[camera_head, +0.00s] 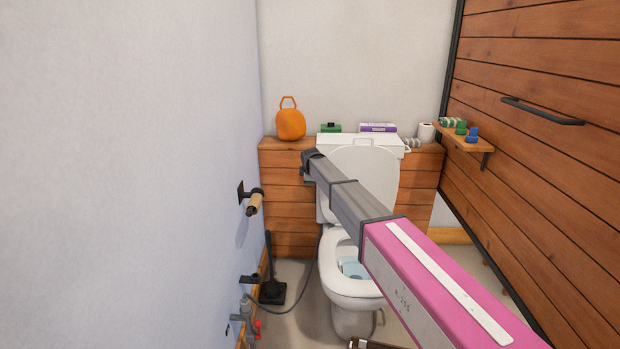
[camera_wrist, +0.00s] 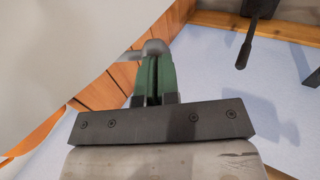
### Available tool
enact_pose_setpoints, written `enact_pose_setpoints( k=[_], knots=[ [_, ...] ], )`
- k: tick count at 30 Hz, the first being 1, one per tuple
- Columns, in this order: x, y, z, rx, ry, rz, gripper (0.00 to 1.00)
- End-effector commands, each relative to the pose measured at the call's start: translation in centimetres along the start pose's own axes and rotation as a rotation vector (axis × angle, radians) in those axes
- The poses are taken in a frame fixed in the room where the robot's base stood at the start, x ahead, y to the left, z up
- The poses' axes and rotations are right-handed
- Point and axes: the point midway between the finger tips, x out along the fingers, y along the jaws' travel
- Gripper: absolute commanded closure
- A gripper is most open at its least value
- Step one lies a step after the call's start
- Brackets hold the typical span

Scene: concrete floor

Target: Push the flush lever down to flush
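The white toilet (camera_head: 352,290) stands against the wooden ledge, with its tank lid (camera_head: 375,142) at ledge height and its seat lid raised. My arm reaches over it, and my gripper (camera_head: 308,165) is at the tank's upper left side. In the wrist view the green fingers of my gripper (camera_wrist: 155,72) are together with only a thin dark slit between them. A grey metal flush lever (camera_wrist: 153,48) shows just beyond the fingertips, beside the white tank (camera_wrist: 60,60). Whether the fingertips touch it is unclear. In the head view the lever is hidden behind my gripper.
An orange container (camera_head: 290,124), a green box (camera_head: 331,128), a purple box (camera_head: 378,127) and a paper roll (camera_head: 426,132) stand along the back. A wooden door (camera_head: 545,130) bounds the right.

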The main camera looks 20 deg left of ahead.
Motion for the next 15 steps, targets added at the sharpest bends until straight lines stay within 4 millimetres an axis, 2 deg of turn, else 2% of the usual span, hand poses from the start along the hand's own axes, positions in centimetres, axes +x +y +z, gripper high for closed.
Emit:
enact_pose_setpoints(
  k=[9, 11, 15],
  knots=[
    [0.4, -0.2, 0.1, 0.001, -0.002, -0.009, 1.00],
    [0.0, -0.2, 0.1, 0.002, -0.002, -0.009, 1.00],
    [-2.1, -0.5, 0.0, 0.003, -0.002, -0.005, 1.00]
  ],
)
